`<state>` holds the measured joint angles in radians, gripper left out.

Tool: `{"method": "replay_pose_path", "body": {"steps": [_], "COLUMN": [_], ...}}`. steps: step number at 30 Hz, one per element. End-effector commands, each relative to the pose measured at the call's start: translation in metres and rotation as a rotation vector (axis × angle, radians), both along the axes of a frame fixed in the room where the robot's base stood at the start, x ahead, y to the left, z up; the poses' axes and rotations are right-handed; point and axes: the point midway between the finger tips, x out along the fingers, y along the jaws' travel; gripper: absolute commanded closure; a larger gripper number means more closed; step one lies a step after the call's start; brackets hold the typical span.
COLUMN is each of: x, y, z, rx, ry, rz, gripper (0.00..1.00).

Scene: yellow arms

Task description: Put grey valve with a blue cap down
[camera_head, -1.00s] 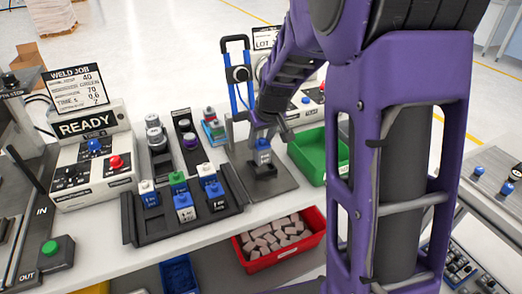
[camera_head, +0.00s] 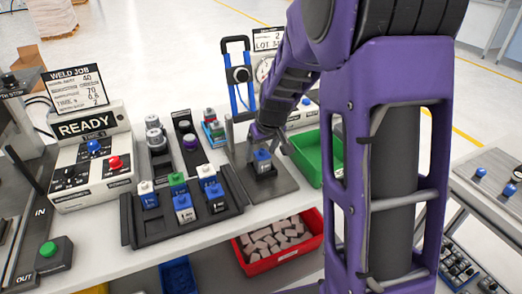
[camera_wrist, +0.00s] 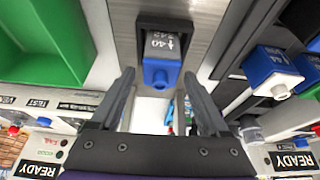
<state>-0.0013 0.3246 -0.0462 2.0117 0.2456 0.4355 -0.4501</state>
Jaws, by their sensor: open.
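The grey valve with a blue cap (camera_head: 263,160) stands in a dark holder on the grey metal plate (camera_head: 284,184), at the middle of the bench. In the wrist view the valve (camera_wrist: 164,50) shows its grey body with white marks and its blue cap, set in the dark holder. My gripper (camera_head: 268,132) is just at the valve in the head view. In the wrist view my gripper (camera_wrist: 160,74) has its two fingers spread wide, one on each side of the blue cap, with gaps between. The holder hides the valve's lower part.
A black rack (camera_head: 180,222) with several blue, white and green-capped valves is left of the plate. A green bin (camera_head: 313,160) stands close on the right. A red bin (camera_head: 280,252) of pale pieces is below the front edge. A blue-framed stand is behind.

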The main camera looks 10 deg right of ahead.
Motion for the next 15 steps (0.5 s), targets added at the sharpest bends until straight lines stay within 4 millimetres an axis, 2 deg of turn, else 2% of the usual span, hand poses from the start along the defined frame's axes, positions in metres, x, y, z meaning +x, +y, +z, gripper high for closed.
{"method": "replay_pose_path", "body": {"steps": [5, 15], "x": [-0.001, -0.027], "y": [0.0, -0.005], "z": [0.008, 0.073], "rx": [0.0, 0.0], "ry": [-0.002, -0.005], "rz": [0.0, 0.0], "gripper": [0.21, 0.21]}}
